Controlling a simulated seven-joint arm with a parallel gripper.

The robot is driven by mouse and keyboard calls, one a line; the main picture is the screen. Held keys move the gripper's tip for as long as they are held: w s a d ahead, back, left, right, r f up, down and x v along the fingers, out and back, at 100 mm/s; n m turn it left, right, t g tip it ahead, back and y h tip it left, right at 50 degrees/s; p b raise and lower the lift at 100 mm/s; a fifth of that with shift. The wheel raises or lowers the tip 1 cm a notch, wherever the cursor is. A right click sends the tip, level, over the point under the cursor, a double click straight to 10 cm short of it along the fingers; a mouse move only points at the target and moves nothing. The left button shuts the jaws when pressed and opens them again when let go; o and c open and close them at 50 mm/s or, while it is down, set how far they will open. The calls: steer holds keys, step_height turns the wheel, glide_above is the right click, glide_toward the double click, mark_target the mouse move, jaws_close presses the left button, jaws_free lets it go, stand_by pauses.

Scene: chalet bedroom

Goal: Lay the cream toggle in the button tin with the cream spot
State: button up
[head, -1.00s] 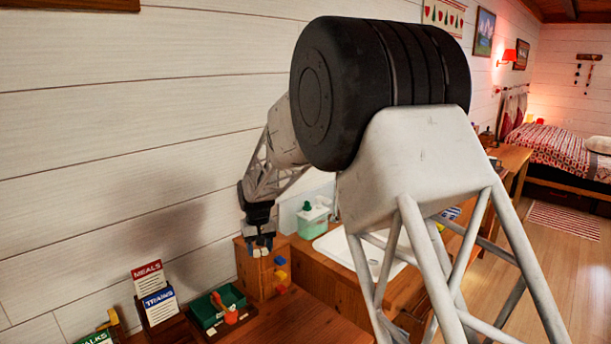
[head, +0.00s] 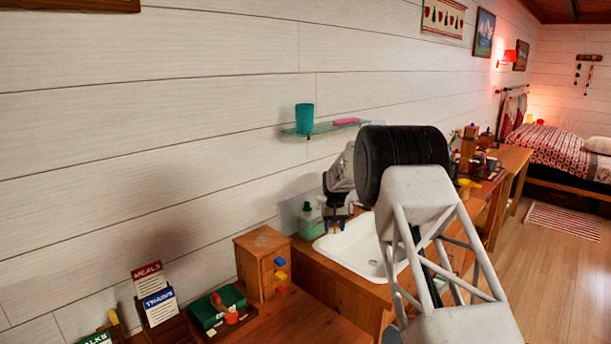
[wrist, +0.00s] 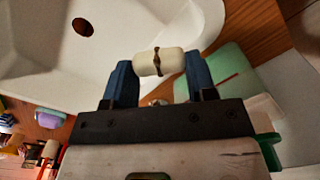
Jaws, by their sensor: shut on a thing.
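The cream toggle, a short pale cylinder with a dark band round its middle, shows in the wrist view (wrist: 146,64). My gripper (wrist: 160,80) is shut on it, with one blue finger at each end. In the head view my gripper (head: 338,222) hangs beside the left rim of the sink, and the toggle cannot be made out there. No button tin with a cream spot can be picked out in either view; part of the counter is hidden behind my arm.
The white sink (head: 343,249) lies under and beside my gripper. A mint-green container (head: 311,222) stands close on its left. A small wooden drawer cabinet (head: 252,263) stands further left. A glass shelf (head: 325,127) with a teal cup (head: 304,117) is on the wall above.

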steer(key=w+d+f+m, duration=0.1)
steer(key=w+d+f, duration=0.1)
steer(key=d+f, duration=0.3)
steer(key=shift+d, duration=1.05)
steer(key=shift+s+f, duration=0.1)
steer(key=shift+a, duration=0.15)
stand_by(1.1)
